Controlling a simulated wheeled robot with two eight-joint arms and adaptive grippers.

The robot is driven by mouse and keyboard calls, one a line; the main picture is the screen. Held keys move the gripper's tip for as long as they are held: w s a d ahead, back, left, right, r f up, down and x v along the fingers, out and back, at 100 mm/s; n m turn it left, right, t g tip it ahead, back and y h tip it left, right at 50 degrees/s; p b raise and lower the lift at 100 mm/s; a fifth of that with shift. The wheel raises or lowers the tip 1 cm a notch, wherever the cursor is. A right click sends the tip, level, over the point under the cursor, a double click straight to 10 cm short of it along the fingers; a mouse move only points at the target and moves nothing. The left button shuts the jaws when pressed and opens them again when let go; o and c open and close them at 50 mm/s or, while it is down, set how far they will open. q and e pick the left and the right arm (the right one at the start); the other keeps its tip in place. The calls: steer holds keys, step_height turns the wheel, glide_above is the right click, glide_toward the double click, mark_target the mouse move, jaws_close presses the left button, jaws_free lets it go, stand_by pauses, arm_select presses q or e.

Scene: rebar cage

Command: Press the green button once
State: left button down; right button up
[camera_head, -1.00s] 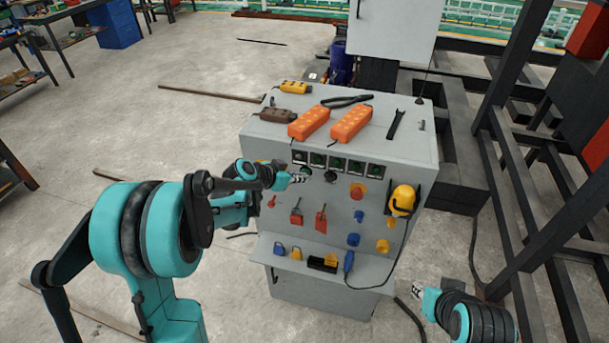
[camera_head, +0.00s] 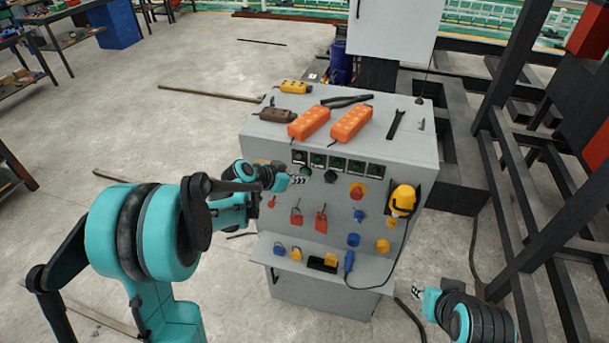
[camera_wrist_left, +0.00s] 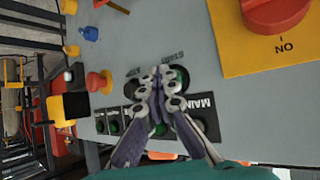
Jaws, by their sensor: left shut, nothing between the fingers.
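The green button (camera_head: 305,171) is on the upper left of the grey panel's sloping face, just beyond my left gripper (camera_head: 296,180). In the left wrist view, the green button (camera_wrist_left: 182,80) shows partly behind the fingertips, by an upside-down START label. My left gripper (camera_wrist_left: 165,76) is shut and empty, with its tips over the edge of the button in that view. Whether they touch it, I cannot tell. A black button (camera_head: 330,176) sits to the right. My right gripper (camera_head: 417,293) is low at the right, away from the panel; its jaws are too small to judge.
A row of dark green-lit indicators (camera_head: 337,164) runs above the buttons. Orange boxes (camera_head: 352,123) lie on top. A shelf (camera_head: 270,250) juts out below.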

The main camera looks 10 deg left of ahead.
arm_select(q)
steer(key=shift+s, duration=0.7)
steer(key=s, duration=0.5)
steer(key=shift+a, duration=0.1)
stand_by(0.6)
steer(key=s+f+n+g+y+b, duration=0.1)
steer(key=s+f+n+y+b, duration=0.2)
steer(key=s, duration=0.9)
steer(key=s+f+n+y+b, duration=0.2)
steer(key=s+f+b, duration=0.4)
steer(key=s+b, duration=0.4)
steer(key=shift+s+d+n+g+y, duration=0.2)
steer(key=shift+s+n+g+y, duration=0.2)
steer(key=shift+s+n, duration=0.4)
steer(key=shift+f, duration=0.1)
